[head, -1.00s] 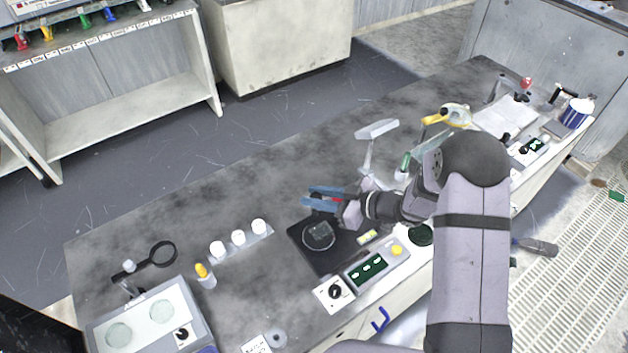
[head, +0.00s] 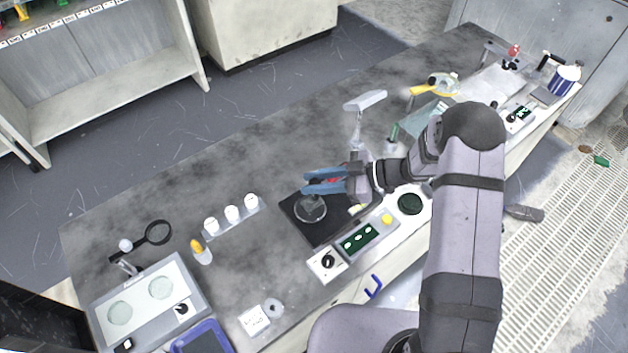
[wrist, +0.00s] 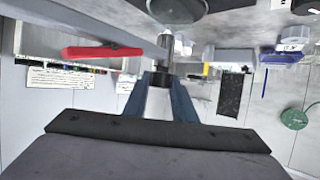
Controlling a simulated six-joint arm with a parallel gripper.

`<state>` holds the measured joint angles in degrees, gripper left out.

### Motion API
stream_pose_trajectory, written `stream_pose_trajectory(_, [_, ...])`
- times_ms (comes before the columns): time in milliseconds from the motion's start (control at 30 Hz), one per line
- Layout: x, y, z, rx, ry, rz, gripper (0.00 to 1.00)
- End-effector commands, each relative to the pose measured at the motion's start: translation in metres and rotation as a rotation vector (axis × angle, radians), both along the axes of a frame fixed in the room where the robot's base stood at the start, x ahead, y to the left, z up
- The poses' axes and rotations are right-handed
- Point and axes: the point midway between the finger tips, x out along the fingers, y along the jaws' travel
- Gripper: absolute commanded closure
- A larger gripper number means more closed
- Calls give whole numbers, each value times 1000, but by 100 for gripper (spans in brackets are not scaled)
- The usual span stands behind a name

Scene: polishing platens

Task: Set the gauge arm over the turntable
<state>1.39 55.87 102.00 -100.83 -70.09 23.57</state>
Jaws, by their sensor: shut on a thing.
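The turntable is a clear-topped round disc (head: 310,208) on a black square base (head: 325,229), mid-bench in the head view. A dark disc edge (wrist: 178,8) shows at the top of the wrist view. My gripper (head: 308,181) has its blue fingers just beyond the disc's far side. The gauge arm appears to be the red bar (wrist: 100,51) running left in the wrist view; a bit of red shows between the fingers in the head view. The fingers are shut around a dark collar on a silver post beside the bar. Its other end is hidden.
White-capped jars (head: 232,214) stand left of the turntable. A control box (head: 362,238) sits in front. A white lamp-like stand (head: 365,101) rises behind my wrist. A magnifier (head: 158,233) lies far left.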

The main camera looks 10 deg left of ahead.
Motion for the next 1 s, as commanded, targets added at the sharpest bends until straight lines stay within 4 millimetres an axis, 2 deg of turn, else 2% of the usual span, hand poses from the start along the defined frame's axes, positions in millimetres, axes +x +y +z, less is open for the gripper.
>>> stream_pose_trajectory(67, [-2,0,0,0,1,4,100])
stream_pose_trajectory(100, [-2,0,0,0,1,4,69])
stream_pose_trajectory(167, [-1,0,0,0,0,3,57])
stream_pose_trajectory(567, [0,-5,1,0,0,-1,57])
stream_pose_trajectory(1000, [1,-55,21,0,-1,-1,57])
